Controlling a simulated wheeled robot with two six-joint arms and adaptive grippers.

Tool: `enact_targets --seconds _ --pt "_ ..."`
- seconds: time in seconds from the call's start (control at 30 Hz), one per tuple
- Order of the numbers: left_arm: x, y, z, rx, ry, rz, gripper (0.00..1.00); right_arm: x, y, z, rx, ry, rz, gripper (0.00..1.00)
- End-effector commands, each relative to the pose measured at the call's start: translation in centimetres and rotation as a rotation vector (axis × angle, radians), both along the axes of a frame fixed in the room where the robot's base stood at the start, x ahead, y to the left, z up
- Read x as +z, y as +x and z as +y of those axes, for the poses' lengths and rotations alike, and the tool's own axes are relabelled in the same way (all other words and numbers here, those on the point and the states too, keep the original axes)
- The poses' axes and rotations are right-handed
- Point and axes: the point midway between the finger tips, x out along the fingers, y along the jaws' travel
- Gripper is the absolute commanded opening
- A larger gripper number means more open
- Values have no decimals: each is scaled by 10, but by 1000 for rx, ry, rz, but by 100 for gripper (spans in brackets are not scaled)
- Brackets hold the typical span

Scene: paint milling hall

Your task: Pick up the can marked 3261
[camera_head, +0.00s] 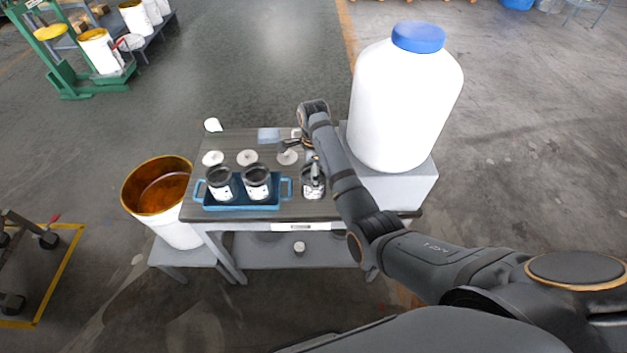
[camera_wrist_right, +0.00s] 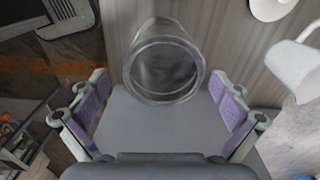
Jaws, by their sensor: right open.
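Three open metal cans with white labels stand at the table's front: a left can (camera_head: 220,184) and a middle can (camera_head: 257,183) in a blue tray (camera_head: 240,206), and a right can (camera_head: 313,186) outside it to the right. The label numbers are too small to read, so I cannot tell which is 3261. My right gripper (camera_head: 302,157) is above and just behind the right can. In the right wrist view, my right gripper (camera_wrist_right: 162,95) is open, with an open-topped can (camera_wrist_right: 165,72) ahead between its purple-padded fingers. My left gripper is out of view.
Several pale round discs, one a lid (camera_head: 247,157), lie behind the cans on the table (camera_head: 240,139). A large white drum with a blue cap (camera_head: 405,95) stands close to the right of my arm. A bucket (camera_head: 168,200) stands at the left.

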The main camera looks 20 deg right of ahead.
Motion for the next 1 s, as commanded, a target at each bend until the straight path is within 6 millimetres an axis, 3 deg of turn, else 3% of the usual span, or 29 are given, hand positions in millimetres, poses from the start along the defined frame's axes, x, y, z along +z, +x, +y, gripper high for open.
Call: enact_targets --seconds 0.13,0.33,0.73,1.0 --pt "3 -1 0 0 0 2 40 -12 0 0 0 1 -1 100" --pt "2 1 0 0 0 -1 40 -14 1 0 0 1 -2 100" --pt "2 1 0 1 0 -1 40 -13 1 0 0 1 -2 46" --pt "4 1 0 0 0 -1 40 -12 1 0 0 1 -2 45"
